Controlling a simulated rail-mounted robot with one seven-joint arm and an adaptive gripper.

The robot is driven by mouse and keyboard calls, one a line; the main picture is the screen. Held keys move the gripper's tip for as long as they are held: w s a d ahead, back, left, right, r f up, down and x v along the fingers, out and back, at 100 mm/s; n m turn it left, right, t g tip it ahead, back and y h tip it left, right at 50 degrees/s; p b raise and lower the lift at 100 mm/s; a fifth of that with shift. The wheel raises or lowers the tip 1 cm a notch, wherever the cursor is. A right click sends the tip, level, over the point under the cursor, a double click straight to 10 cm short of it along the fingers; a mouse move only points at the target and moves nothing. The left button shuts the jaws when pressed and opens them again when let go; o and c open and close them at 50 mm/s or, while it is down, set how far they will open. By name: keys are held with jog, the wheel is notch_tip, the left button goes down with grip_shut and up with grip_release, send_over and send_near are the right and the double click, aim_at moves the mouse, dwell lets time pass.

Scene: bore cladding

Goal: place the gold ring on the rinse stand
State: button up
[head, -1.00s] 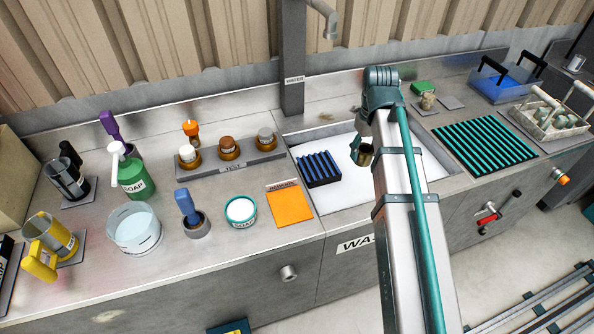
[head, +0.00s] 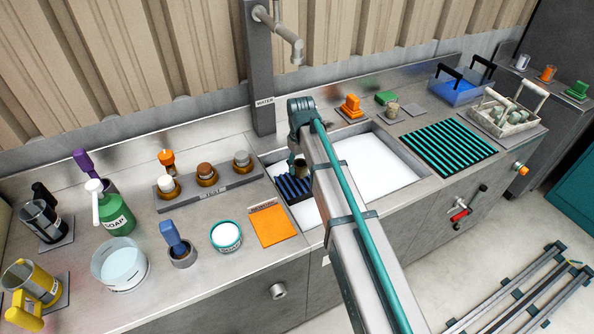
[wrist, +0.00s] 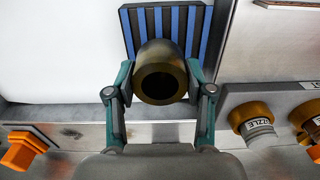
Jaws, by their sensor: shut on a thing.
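The gold ring (wrist: 160,52), a dark brass sleeve with a round bore, is held between the two teal fingers of my gripper (wrist: 160,76) in the wrist view. The rinse stand (wrist: 166,20), a dark block with blue ribs, shows just beyond and partly behind the ring. In the head view the rinse stand (head: 292,189) sits at the left end of the sink. My gripper (head: 299,168) is over it there, and my arm hides part of both. I cannot tell whether the ring touches the ribs.
The white-bottomed sink (head: 375,170) extends right of my arm. A faucet (head: 285,35) hangs above its back edge. The TEST rack (head: 210,190) with several capped pieces and an orange card (head: 270,225) lie to the left. A green ribbed mat (head: 450,148) lies right.

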aim_at(297, 173)
jog(key=shift+w+a+f, duration=0.35)
jog(key=shift+a+f, duration=0.05)
jog(key=shift+f, duration=0.2)
notch_tip(297, 173, down, 3)
jog(key=shift+w+a+r+p, duration=0.1)
jog(key=shift+a+r+p, duration=0.1)
jog(key=shift+p, duration=0.6)
jog(key=shift+f, duration=0.55)
jog(key=shift+f, duration=0.2)
jog(key=o, duration=1.4)
jog(key=shift+r, duration=0.1)
notch_tip(297, 173, up, 12)
jog(key=b, duration=0.2)
jog(key=shift+r+b, duration=0.1)
jog(key=shift+b, duration=0.3)
